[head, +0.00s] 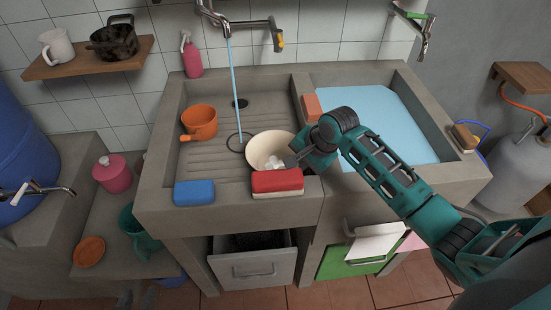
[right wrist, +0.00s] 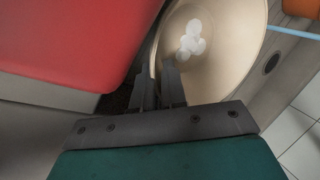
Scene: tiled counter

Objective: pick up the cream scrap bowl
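The cream scrap bowl (head: 262,145) is at the front of the sink's ribbed left side, with pale white scraps inside. The arm in the head view comes in from the right, so I take it as my right one. Its gripper (head: 290,160) is at the bowl's right front rim. In the right wrist view, the two fingers (right wrist: 159,80) are close together with the rim of the bowl (right wrist: 228,75) between them, one finger inside and one outside. I cannot tell whether the bowl is lifted. My left gripper is not in view.
A red and white block (head: 277,183) lies right in front of the bowl and fills the left of the wrist view (right wrist: 65,45). A blue sponge (head: 194,192) and an orange pot (head: 199,122) are to the left. A water stream (head: 235,85) falls behind the bowl. A water-filled basin (head: 375,115) is right.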

